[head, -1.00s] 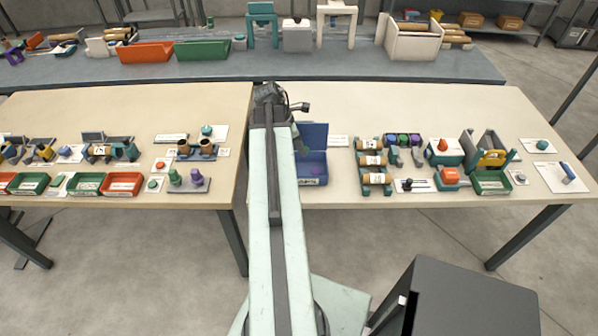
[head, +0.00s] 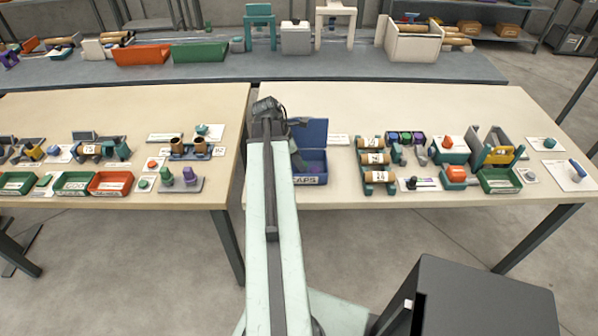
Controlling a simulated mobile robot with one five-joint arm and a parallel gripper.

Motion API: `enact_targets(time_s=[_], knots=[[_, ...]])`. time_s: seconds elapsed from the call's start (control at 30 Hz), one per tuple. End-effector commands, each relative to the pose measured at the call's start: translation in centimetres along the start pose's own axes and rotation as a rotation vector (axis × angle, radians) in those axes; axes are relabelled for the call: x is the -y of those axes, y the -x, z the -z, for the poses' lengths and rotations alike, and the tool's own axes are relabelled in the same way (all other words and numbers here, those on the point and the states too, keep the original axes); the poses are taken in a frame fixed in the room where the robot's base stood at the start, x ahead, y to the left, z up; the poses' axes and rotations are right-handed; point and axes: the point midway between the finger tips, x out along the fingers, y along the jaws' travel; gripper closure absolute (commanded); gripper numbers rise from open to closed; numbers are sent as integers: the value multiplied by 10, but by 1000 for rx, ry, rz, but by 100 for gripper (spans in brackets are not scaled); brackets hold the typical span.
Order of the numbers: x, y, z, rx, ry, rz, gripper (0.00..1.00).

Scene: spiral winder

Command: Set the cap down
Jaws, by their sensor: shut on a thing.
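A blue open box (head: 318,166) with an upright blue back panel and a label that seems to read CAPS stands on the right table, just right of my arm. Part of my gripper (head: 297,157) shows as a grey-green piece beside my arm, at the left side of the box's opening. The arm covers much of it. It is shut, but its fingertips and the cap in them are hidden from this view. I cannot tell whether it touches the box.
Right of the box stand a rack of wrapped rolls (head: 373,158), an orange-topped block (head: 455,174) and a green tray (head: 500,182). The left table (head: 60,110) holds trays and small parts. The back of the right table (head: 420,105) is clear.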

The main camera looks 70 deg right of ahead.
Motion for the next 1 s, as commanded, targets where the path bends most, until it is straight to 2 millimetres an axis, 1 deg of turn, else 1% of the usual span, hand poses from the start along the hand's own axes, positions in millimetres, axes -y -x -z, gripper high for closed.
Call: enact_targets(time_s=[0.03, 0.1, 0.37, 0.5, 0.53, 0.57, 0.6, 0.87, 1.0], knots=[[0, -17, 7, 0, 0, 0, 100], [0, -26, 10, 0, 0, 0, 100], [0, -23, 9, 0, -1, 0, 100], [0, -27, 11, 0, -1, 0, 100], [0, -26, 10, 0, -1, 0, 62], [0, -25, 10, 0, -1, 0, 53], [0, -25, 10, 0, -1, 0, 48], [0, -25, 9, 0, -2, 1, 48], [0, -20, 7, 0, -2, 1, 48]])
